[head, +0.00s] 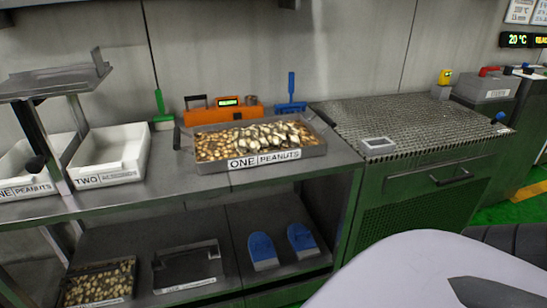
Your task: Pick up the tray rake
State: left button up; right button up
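No tool is plainly recognisable as the tray rake. I cannot tell whether either is a rake or a brush. Neither gripper is in view.
Two white bins (112,160) stand at left below a raised metal shelf (50,84). An orange device (222,112) sits behind the tray. Blue mitts (262,250) and trays (186,266) lie on the lower shelf. A mesh-topped green unit (420,122) adjoins at right.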

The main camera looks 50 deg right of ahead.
aim_at(292, 107)
jog(key=z, duration=1.6)
jog(key=u, duration=1.85)
jog(key=z, duration=1.85)
